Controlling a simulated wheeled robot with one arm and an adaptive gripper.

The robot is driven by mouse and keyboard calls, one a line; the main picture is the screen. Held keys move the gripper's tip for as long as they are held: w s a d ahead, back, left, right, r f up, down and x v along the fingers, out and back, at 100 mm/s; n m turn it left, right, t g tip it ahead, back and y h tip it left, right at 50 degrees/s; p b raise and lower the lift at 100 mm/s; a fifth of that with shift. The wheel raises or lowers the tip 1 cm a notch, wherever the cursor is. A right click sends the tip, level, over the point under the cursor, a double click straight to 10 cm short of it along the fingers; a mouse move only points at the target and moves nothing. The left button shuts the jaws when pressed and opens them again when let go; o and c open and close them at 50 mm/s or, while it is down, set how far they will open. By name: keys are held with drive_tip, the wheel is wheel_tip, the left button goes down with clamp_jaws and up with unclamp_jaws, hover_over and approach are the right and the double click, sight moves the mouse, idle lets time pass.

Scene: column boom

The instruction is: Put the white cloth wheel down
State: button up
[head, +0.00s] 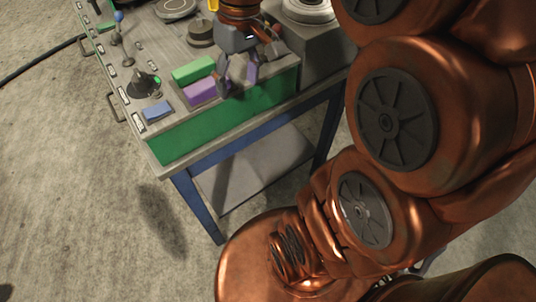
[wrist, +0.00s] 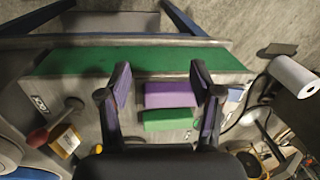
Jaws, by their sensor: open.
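My gripper (head: 238,82) is open and empty over the front of the workbench, just right of the purple block (head: 200,91) in the head view. In the wrist view the purple block (wrist: 170,95) and the green block (wrist: 167,120) show between and beyond its spread fingers (wrist: 160,72). A pale round layered disc (head: 308,11) lies on a grey box-like stand at the back right, cut by the picture's top edge; it may be the white cloth wheel, but I cannot tell for sure. A pale bluish round edge (wrist: 10,148) shows at the wrist view's lower left.
The green block (head: 193,69) lies behind the purple one. A blue pad (head: 157,111), a dark cone-shaped knob (head: 143,83) and a stacked dark disc (head: 200,33) are on the bench. A green strip (head: 205,128) runs along the front.

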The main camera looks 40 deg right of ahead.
drive_tip(key=s+a+f, duration=0.2)
drive_tip(key=s+f, duration=0.3)
drive_tip(key=s, duration=0.2)
drive_tip(key=s+a+f+m+g+h, duration=0.1)
drive_tip(key=s+a+f, duration=0.1)
drive_tip(key=s+f, duration=0.3)
drive_tip(key=s, duration=0.3)
drive_tip(key=shift+s+a+g+h, duration=0.2)
drive_tip(key=shift+a+g+h, duration=0.05)
drive_tip(key=shift+g+h, duration=0.05)
wheel_tip(320, 180, up, 3)
drive_tip(key=p, duration=0.3)
drive_tip(key=shift+r+p, duration=0.2)
drive_tip(key=shift+p, duration=0.1)
